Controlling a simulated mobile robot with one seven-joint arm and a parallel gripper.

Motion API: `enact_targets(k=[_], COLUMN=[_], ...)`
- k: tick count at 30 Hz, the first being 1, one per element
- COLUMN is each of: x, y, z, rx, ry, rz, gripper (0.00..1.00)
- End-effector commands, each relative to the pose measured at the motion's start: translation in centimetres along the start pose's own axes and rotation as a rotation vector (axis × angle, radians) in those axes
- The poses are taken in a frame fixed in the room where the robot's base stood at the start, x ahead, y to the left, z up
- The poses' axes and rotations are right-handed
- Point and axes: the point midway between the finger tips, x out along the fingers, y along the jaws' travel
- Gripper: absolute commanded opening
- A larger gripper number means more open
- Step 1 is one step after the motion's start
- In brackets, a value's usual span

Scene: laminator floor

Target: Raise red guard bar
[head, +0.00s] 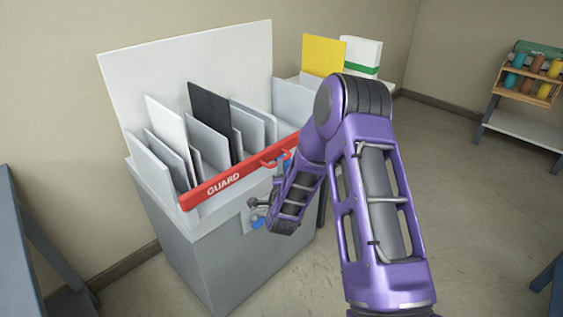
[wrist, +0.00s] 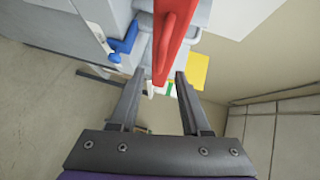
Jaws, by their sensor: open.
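The red guard bar (head: 225,182), lettered GUARD, lies along the front top edge of the grey machine (head: 215,265), in front of the upright panels. A small red handle (head: 275,160) stands out near its right end. In the wrist view the red bar (wrist: 173,35) shows large, ahead of and between my fingertips. My gripper (wrist: 160,73) is open, with nothing seen held between its fingers. I cannot tell whether a finger touches the bar. In the head view my forearm reaches down to the machine's front and hides part of it.
White, grey and black panels (head: 210,110) stand in the machine behind the bar. A blue lever (wrist: 124,42) is mounted on the machine's front, close below the bar. A yellow panel (head: 323,55) stands behind. A shelf of bottles (head: 533,75) is at far right.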

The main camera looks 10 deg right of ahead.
Motion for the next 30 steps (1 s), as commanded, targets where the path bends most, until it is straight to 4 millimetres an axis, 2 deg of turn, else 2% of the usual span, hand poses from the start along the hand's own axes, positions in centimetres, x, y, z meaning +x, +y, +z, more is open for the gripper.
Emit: enact_targets(k=[3, 10, 15, 24, 30], x=[2.7, 6.1, 7.1, 7.3, 7.3], y=[0.1, 0.1, 0.0, 0.0, 0.0], z=[0.0, 0.0, 0.0, 0.0, 0.0], rx=[0.001, -0.001, -0.002, -0.002, -0.002], ry=[0.001, -0.001, -0.001, -0.001, -0.001], rz=[-0.002, 0.0, 0.0, 0.0, 0.0], gripper=[0.47, 0.47, 0.47, 0.47, 0.11])
